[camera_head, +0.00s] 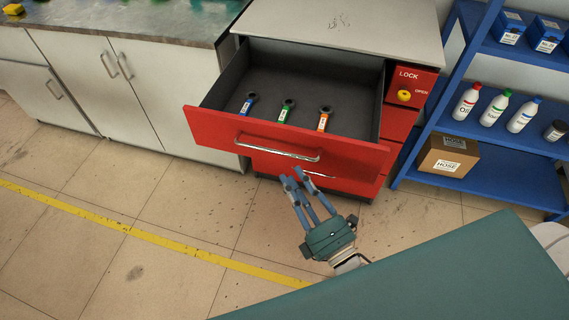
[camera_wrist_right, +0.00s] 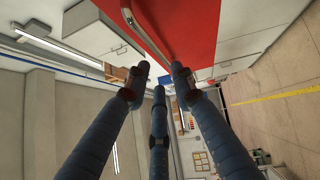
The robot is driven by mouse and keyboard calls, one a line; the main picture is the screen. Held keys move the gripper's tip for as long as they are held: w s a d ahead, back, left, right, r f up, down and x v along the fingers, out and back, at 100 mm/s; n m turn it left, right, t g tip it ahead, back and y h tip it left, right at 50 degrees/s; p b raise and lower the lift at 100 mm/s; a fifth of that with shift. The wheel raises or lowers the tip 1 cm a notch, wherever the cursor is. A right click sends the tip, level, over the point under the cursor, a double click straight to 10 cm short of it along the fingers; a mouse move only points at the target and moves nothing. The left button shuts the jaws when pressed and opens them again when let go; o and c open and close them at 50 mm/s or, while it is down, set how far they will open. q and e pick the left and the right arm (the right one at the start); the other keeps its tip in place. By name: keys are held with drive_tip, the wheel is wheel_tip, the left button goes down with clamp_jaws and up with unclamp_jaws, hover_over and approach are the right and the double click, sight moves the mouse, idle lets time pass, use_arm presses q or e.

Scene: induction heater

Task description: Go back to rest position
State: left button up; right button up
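My right gripper (camera_head: 298,180) is in front of the open red drawer (camera_head: 345,153), just below its metal handle (camera_head: 277,148) in the head view. Its blue fingers are spread with nothing between them. In the right wrist view the fingertips (camera_wrist_right: 157,80) stand apart near the handle (camera_wrist_right: 146,35) and the red drawer front (camera_wrist_right: 178,25). I cannot tell whether a finger touches the handle. My left gripper is not in view.
A blue shelf (camera_head: 485,170) with bottles and a box (camera_head: 447,158) stands right. A grey-topped cabinet (camera_head: 145,85) stands left. Floor in front is clear.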

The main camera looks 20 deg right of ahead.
drive_tip(key=shift+v, duration=1)
drive_tip(key=s+f+m+g+h, duration=0.1)
drive_tip(key=s+f+m+g, duration=0.2)
drive_tip(key=f, duration=0.8)
drive_tip(key=s+f+m+g, duration=0.2)
drive_tip(key=f+m+g, duration=0.15)
drive_tip(key=f, duration=0.65)
drive_tip(key=s+f+m+g+h, duration=0.1)
drive_tip(key=s+f+m+g, duration=0.2)
drive_tip(key=f, duration=0.8)
drive_tip(key=s+d+f+m+g, duration=0.2)
drive_tip(key=s+f+m+g, duration=0.1)
drive_tip(key=s+f, duration=0.3)
drive_tip(key=s+d+f+m+g+h, duration=0.1)
drive_tip(key=s+d+f+m+g, duration=0.1)
drive_tip(key=s+f, duration=0.4)
drive_tip(key=s+d+f+m+g, duration=0.3)
drive_tip(key=s+f+m, duration=0.2)
drive_tip(key=s, duration=0.8)
wheel_tip(320, 180, down, 2)
drive_tip(key=shift+s+d+f+g+h, duration=0.1)
drive_tip(key=shift+s+d+g+h, duration=0.1)
drive_tip(key=shift+s+g+h, duration=0.2)
